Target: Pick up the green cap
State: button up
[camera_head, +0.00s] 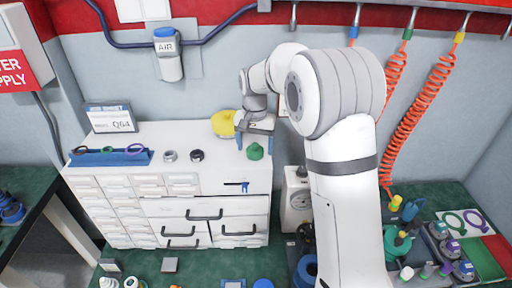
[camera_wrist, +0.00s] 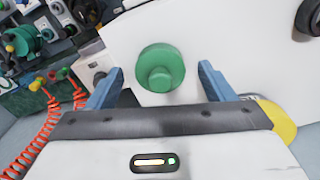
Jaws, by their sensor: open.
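The green cap (camera_head: 255,151) stands upright near the right end of the white cabinet top. In the wrist view the green cap (camera_wrist: 160,72) shows from above, round with a smaller raised knob. My gripper (camera_head: 240,138) is above the cabinet top, just left of and behind the cap in the head view. In the wrist view its blue fingers (camera_wrist: 162,75) are spread wide, one on each side of the cap in the picture. The gripper is open and empty. I see no contact between the fingers and the cap.
A yellow rounded object (camera_head: 222,124) sits close to my gripper. Dark and grey rings (camera_head: 197,155) and a blue tray (camera_head: 110,157) lie further left on the white cabinet (camera_head: 140,200). Orange coiled hoses (camera_head: 432,95) hang at the right.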

jog(key=shift+f, duration=0.35)
jog(key=shift+c, duration=0.4)
jog(key=c, duration=1)
jog(key=shift+o, duration=0.2)
